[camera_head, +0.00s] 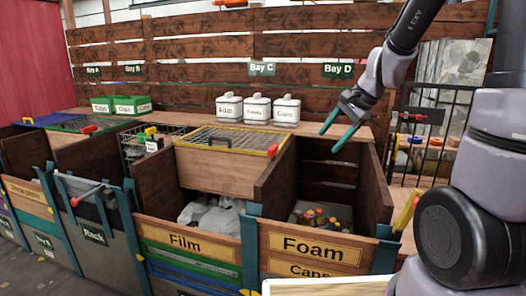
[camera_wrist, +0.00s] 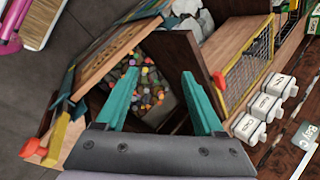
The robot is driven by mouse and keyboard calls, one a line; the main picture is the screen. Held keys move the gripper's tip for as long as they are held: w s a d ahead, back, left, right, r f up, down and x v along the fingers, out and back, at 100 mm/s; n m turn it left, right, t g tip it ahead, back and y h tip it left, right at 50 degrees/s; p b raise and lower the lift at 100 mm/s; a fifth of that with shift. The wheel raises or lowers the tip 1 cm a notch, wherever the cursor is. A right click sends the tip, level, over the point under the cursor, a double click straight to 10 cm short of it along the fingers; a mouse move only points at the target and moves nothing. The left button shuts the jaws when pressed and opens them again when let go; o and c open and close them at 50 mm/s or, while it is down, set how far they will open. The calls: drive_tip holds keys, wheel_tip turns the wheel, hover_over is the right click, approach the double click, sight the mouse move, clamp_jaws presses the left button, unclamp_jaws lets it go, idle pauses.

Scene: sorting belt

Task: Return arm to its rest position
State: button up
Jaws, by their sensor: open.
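My gripper (camera_head: 339,133) is raised over the rear of the bin labelled Foam (camera_head: 309,247), at the right of the head view. Its two teal fingers are spread apart with nothing between them. In the wrist view my gripper (camera_wrist: 163,100) also shows open and empty. Below it lies the open bin with several small coloured caps (camera_wrist: 146,84) at the bottom. The same caps (camera_head: 320,218) show in the head view inside that bin.
Three white canisters (camera_head: 257,109) stand on the back ledge, left of my gripper. A black wire rack (camera_head: 432,130) stands to the right. A slatted wooden wall (camera_head: 200,50) rises behind.

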drive_tip(key=s+d+r+n+t+h, duration=0.1)
drive_tip(key=s+d+r+n, duration=0.1)
drive_tip(key=s+r, duration=0.4)
drive_tip(key=s+d+r+n+t+h, duration=0.2)
drive_tip(key=s+r+n, duration=0.3)
drive_tip(key=s, duration=0.6)
wheel_tip(320, 180, up, 3)
drive_tip(key=shift+d+f, duration=0.2)
drive_tip(key=shift+d, duration=0.3)
